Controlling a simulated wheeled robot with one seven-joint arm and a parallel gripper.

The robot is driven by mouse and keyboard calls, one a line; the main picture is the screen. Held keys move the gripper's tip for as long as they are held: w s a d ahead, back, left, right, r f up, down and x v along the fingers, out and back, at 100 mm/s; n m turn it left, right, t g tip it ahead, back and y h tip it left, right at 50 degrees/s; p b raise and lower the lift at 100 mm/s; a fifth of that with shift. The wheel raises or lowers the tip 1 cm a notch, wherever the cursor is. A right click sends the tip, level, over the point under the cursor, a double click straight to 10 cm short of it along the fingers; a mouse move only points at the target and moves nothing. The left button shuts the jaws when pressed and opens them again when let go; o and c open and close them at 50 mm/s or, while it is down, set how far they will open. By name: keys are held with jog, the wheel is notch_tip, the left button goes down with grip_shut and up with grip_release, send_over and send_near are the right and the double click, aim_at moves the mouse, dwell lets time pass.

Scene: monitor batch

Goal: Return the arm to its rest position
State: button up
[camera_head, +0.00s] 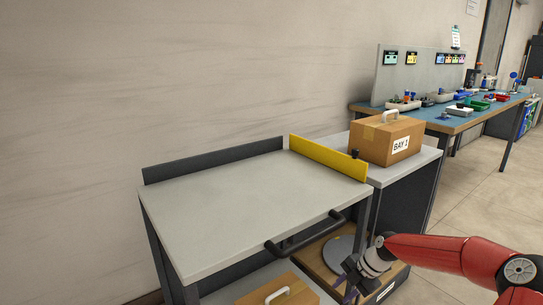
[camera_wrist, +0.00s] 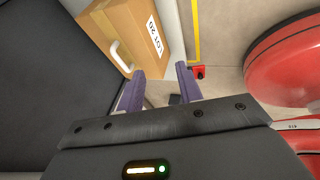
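My red arm (camera_head: 445,252) reaches in from the right edge of the head view, bent downward at the wrist. My gripper (camera_head: 347,284) is low, in front of the grey-topped cart (camera_head: 240,205) and below its dark handle. In the wrist view the two purple fingers of my gripper (camera_wrist: 161,72) stand apart. Nothing shows between them except floor and background. Part of the gripper is cut off or small in the head view.
A cardboard box (camera_head: 283,292) with a white handle sits on the cart's lower shelf. A labelled box (camera_wrist: 133,28) is close to the fingers in the wrist view. The "BAY 1" box (camera_head: 387,139) stands on the side bench. Open floor (camera_head: 485,195) lies to the right.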

jog(key=s+a+r+m+h, duration=0.2)
jog(key=s+r+m+h, duration=0.1)
jog(key=s+r+m, duration=0.5)
jog(key=s+a+r+m+h, duration=0.3)
jog(key=s+r+m+h, duration=0.15)
jog(key=s+r, duration=0.5)
jog(key=s+a+r+m+t+y, duration=0.1)
jog(key=s+r+m+t+y, duration=0.1)
jog(key=s+r+m+t, duration=0.2)
jog(key=s+r+m, duration=0.3)
jog(key=s+m, duration=0.5)
jog(key=s, duration=0.2)
jog(key=shift+a, duration=0.2)
